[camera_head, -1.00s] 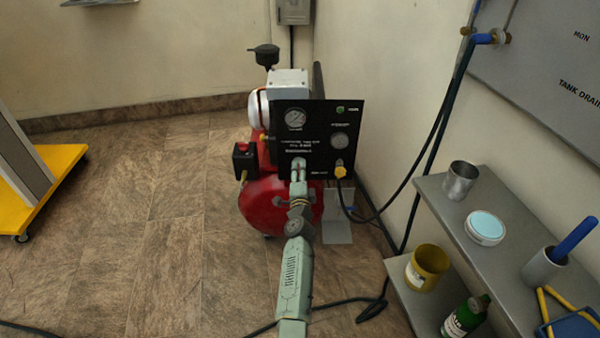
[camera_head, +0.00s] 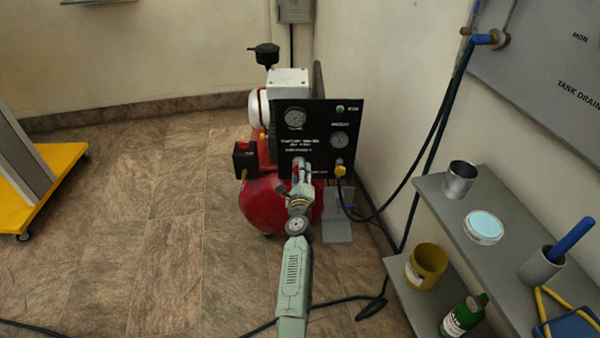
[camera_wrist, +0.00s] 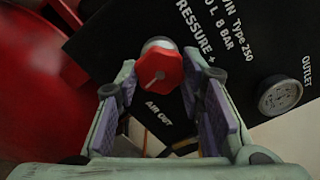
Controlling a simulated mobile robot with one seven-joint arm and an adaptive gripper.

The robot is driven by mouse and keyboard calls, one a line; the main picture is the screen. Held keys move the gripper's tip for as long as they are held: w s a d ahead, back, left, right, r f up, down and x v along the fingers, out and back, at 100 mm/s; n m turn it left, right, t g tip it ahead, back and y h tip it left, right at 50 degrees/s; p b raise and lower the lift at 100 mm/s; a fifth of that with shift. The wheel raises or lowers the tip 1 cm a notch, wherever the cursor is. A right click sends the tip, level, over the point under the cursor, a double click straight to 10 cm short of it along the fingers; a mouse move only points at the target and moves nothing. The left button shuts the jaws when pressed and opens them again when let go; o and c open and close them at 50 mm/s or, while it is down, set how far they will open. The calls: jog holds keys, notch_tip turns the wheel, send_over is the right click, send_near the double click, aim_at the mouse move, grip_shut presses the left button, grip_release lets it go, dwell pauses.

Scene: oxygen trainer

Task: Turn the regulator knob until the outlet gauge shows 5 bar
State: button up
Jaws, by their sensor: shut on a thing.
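The regulator knob (camera_wrist: 160,70) is red with a pale line on its face. In the wrist view it sits between the two fingers of my gripper (camera_wrist: 161,85), which is shut on it. In the head view my gripper (camera_head: 301,174) covers the knob, low on the black panel (camera_head: 315,107). The outlet gauge (camera_wrist: 280,95) is at the right in the wrist view, tilted, beside the word OUTLET. It is also on the panel's right side in the head view (camera_head: 339,140). Its needle is too small to read.
A second gauge (camera_head: 295,117) is at the panel's upper left. A red tank (camera_head: 262,205) stands behind my gripper. A yellow fitting with a hose (camera_head: 340,171) is just right of it. A grey shelf (camera_head: 437,205) with cups stands at the right.

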jog(key=shift+m, duration=0.3)
jog(key=o, duration=1.2)
jog(key=shift+c, duration=0.2)
jog(key=shift+s, duration=0.1)
jog(key=s, duration=0.7)
jog(key=shift+s, duration=0.15)
